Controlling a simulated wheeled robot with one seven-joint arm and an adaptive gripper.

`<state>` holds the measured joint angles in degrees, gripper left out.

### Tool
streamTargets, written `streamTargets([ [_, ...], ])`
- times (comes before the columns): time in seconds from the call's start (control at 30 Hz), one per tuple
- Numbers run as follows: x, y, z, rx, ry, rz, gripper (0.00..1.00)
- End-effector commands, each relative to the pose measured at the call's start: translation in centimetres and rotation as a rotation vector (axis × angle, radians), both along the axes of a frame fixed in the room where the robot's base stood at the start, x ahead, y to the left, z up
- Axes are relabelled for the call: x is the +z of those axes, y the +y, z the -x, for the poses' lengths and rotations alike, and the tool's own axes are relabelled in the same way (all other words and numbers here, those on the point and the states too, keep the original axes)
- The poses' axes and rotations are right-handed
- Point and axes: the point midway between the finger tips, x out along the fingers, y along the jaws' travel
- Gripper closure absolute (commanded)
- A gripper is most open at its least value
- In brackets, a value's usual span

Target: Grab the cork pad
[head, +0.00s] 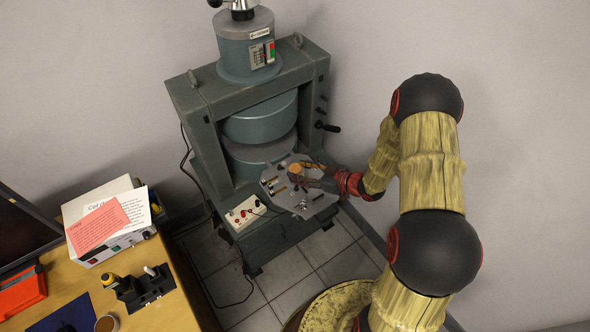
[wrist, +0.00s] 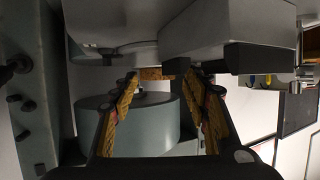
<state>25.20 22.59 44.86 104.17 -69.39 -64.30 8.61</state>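A small tan-orange piece that looks like the cork pad (head: 295,168) is at the grey tray (head: 318,203) on the front of the magnet. My gripper (head: 301,172) reaches in from the right, its two fingers spread on either side of that piece. In the wrist view, the yellow-brown fingers of my gripper (wrist: 160,80) stand apart. A tan strip, apparently the cork pad (wrist: 150,73), shows between their tips. I cannot make out whether either finger touches it.
The green-grey magnet (head: 262,122) stands behind the tray, with a narrow gap between its round poles. Several small dark and metal parts lie on the tray. A wooden desk (head: 165,310) with papers and tools is at the left.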

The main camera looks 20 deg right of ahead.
Motion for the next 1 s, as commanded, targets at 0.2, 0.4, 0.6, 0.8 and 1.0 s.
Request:
streamTargets([
  [0.2, 0.1, -0.3, -0.2, -0.006, -0.003, 0.003, 0.73],
  [0.4, 0.1, -0.4, -0.3, -0.008, -0.003, 0.004, 0.78],
  [0.6, 0.1, -0.3, -0.2, -0.005, -0.003, 0.003, 0.78],
  [0.8, 0.7, -0.2, -0.2, -0.004, -0.002, 0.003, 0.78],
  [1.0, 3.3, -0.2, -0.2, -0.003, -0.004, 0.003, 0.78],
])
